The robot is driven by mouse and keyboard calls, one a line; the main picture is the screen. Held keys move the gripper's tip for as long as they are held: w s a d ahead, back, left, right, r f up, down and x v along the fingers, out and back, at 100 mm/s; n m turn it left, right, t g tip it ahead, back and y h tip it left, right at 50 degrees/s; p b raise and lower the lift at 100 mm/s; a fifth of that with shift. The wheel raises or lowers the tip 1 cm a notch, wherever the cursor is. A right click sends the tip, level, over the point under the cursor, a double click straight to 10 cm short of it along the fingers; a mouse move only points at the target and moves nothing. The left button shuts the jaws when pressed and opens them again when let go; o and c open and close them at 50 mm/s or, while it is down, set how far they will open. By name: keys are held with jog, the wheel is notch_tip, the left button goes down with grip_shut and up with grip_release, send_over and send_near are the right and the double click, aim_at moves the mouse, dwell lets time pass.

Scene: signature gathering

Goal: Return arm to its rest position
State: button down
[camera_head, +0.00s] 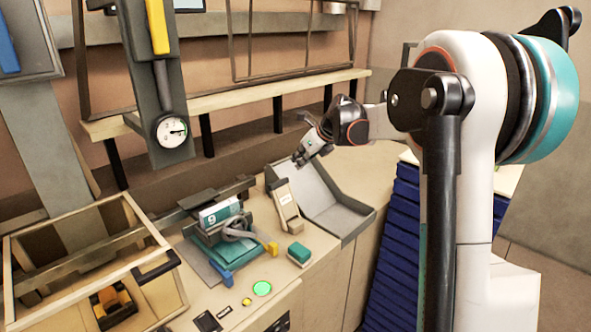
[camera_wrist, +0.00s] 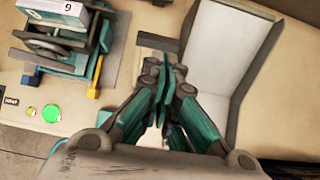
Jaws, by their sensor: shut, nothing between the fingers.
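My gripper (camera_head: 308,148) hangs above the grey open tray (camera_head: 353,222) at the right end of the bench in the head view. In the wrist view my gripper (camera_wrist: 160,82) is shut, with its teal-padded fingers together and nothing between them. The wrist view shows the tray's pale inner floor (camera_wrist: 215,50) beside the fingers. My arm reaches in from the right side of the head view, bent at the elbow, with its forearm running left toward the bench.
A teal device with a box marked 9 (camera_head: 220,212) stands left of the tray. A beige block (camera_head: 286,205) leans near the tray. A teal block (camera_head: 299,253) and green button (camera_head: 262,288) are nearer the front. A gauge (camera_head: 172,131) hangs at the upper left. Blue stacked crates (camera_head: 392,250) stand right.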

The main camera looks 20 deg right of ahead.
jog(key=shift+s+d+r, duration=0.1)
jog(key=shift+d+r, duration=0.05)
jog(key=shift+r, duration=0.35)
jog(key=s+a+f+n+b, duration=0.3)
jog(key=s+a+n+b, duration=0.5)
jog(key=s+a+n, duration=1.4)
jog(key=s+d+f+n+h+b, duration=0.1)
jog(key=s+d+f+n+b, duration=0.1)
jog(key=s+f+n, duration=0.3)
jog(key=s+d+f+n+h+b, duration=0.1)
jog(key=s+f+n+b, duration=0.2)
jog(key=s+f, duration=0.6)
jog(key=s+n, duration=0.2)
jog(key=s, duration=0.1)
jog(key=shift+s+d+h, duration=0.35)
jog(key=shift+h, duration=0.05)
